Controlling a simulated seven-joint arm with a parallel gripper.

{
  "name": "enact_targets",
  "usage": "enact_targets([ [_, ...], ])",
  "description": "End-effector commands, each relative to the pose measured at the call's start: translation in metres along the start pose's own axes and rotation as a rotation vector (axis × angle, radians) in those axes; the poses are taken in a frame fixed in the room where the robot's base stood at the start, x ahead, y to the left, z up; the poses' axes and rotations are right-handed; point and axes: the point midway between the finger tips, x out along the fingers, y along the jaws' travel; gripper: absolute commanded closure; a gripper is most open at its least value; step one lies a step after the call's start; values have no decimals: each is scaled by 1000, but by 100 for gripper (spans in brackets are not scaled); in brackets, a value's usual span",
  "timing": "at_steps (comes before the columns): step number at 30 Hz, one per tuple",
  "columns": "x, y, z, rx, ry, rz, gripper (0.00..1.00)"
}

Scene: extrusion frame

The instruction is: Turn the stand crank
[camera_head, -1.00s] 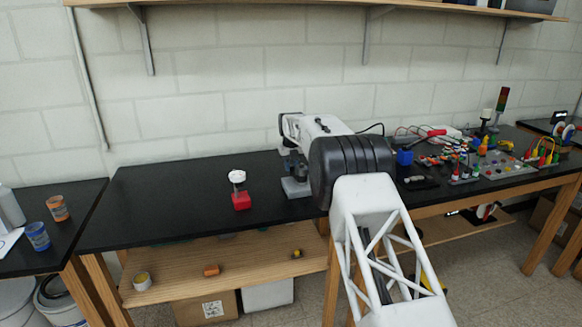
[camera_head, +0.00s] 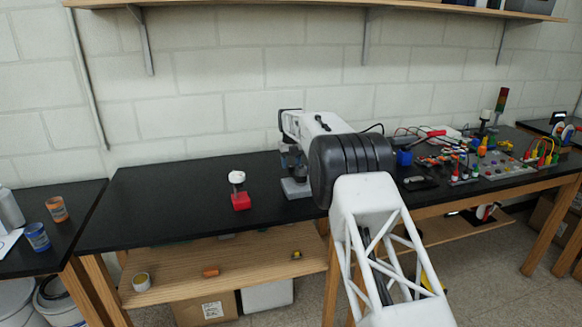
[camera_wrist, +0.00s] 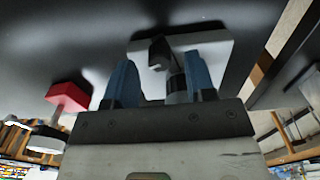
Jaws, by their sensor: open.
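The stand has a light grey base plate (camera_wrist: 218,50) on the black bench; the base also shows in the head view (camera_head: 296,188). My gripper (camera_wrist: 160,72) has two blue fingers, spread apart on either side of these parts. It appears open, and I cannot tell whether a finger touches the post or crank. In the head view my arm hides much of the stand.
A red block with a white round top (camera_head: 240,192) stands on the bench just left of the stand. Colourful electrical parts (camera_head: 470,165) crowd the bench to the right. The black bench top (camera_head: 165,205) is clear at the left. A wall shelf (camera_head: 300,5) runs above.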

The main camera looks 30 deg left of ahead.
Motion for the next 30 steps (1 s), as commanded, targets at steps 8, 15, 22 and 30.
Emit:
enact_targets([
  [8, -36, 0, 0, 0, 0, 0, 50],
  [15, -56, 0, 0, 0, 1, 0, 50],
  [22, -60, 0, 0, 0, 1, 0, 50],
  [30, -60, 0, 0, -8, 1, -2, 71],
])
